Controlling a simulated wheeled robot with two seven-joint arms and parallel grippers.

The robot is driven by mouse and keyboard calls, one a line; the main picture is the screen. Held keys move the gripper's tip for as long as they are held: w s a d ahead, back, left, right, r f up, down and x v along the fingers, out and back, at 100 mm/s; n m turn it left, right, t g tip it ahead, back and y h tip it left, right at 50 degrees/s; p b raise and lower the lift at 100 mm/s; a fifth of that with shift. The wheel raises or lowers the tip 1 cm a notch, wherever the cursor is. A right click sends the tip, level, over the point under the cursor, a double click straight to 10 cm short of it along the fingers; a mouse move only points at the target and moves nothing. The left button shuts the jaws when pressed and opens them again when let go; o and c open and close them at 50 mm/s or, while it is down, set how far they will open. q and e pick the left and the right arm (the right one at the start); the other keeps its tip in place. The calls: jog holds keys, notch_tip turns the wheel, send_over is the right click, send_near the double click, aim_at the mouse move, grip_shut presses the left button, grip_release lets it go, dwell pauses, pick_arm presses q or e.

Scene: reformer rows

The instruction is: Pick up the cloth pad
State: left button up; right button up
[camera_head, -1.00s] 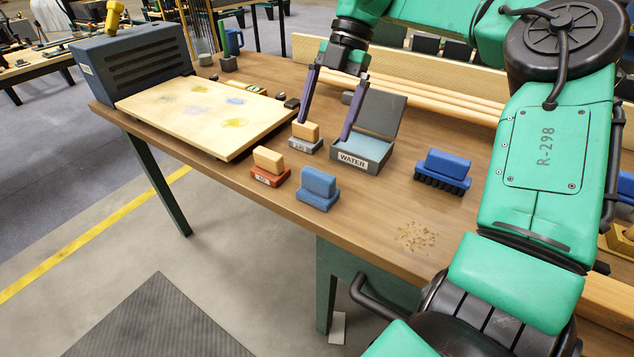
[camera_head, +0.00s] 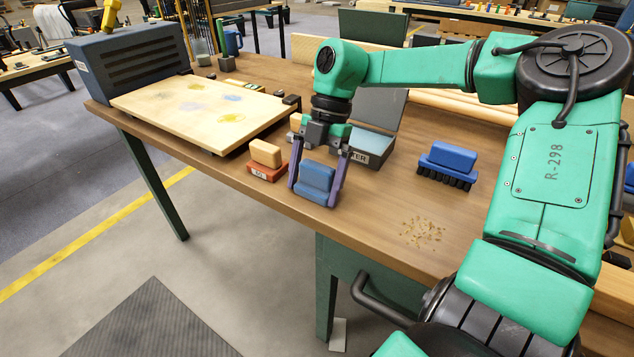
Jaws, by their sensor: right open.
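A blue block-shaped pad (camera_head: 316,177), which I take for the cloth pad, sits upright on a wider blue base near the front edge of the wooden bench. My right gripper (camera_head: 312,196) points down over it, open. One purple finger is on the pad's left side and the other on its right. I cannot tell whether either finger touches it. My left gripper is out of view.
A tan block on a red base (camera_head: 267,160) stands close left. The open WATER box (camera_head: 374,147) is just behind my fingers, partly hidden. A blue brush (camera_head: 447,164) and crumbs (camera_head: 422,231) lie to the right. A stained board (camera_head: 205,112) lies left.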

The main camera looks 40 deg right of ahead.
jog(key=shift+r, duration=0.1)
jog(key=c, duration=1)
notch_tip(320, 180, up, 17)
jog(key=p, duration=0.4)
notch_tip(320, 180, up, 11)
jog(key=p, duration=0.3)
send_over(313, 168)
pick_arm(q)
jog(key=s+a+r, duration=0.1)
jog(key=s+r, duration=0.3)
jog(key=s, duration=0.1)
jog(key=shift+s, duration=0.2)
pick_arm(e)
jog(key=shift+s, duration=0.1)
